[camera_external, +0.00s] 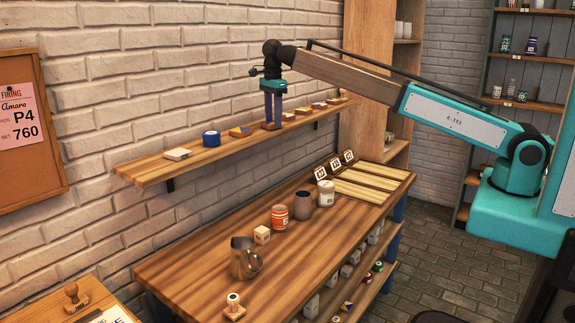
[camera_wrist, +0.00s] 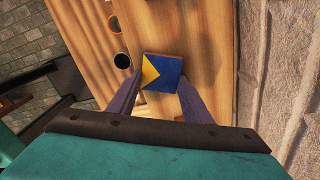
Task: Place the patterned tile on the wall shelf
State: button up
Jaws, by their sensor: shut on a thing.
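The patterned tile (camera_wrist: 167,72), blue with a yellow triangle, is between the two fingers of my gripper (camera_wrist: 161,84) in the wrist view. My gripper is shut on it. In the external view my gripper (camera_external: 272,122) points down at the wall shelf (camera_external: 141,172), a long wooden plank on the brick wall. The tile is mostly hidden by the fingers there. It is at or just above the shelf top; I cannot tell whether it touches. The shelf (camera_wrist: 190,25) also shows beneath the tile in the wrist view.
On the shelf, a pale tile (camera_external: 177,154), a blue round piece (camera_external: 211,138) and a yellow-blue piece (camera_external: 239,132) lie left of my gripper. Several small pieces (camera_external: 304,111) lie to its right. Below, a wooden table (camera_external: 190,270) holds a metal pitcher (camera_external: 244,260) and cups (camera_external: 280,218).

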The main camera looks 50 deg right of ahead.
aim_at(273, 122)
jog(key=o, duration=1.1)
jog(key=shift+f, duration=0.1)
jog(key=shift+r, duration=0.2)
jog(key=shift+r+b, duration=0.4)
jog(key=shift+r, duration=0.4)
jog(key=shift+r+p, duration=1.45)
jog(key=shift+r, duration=3.7)
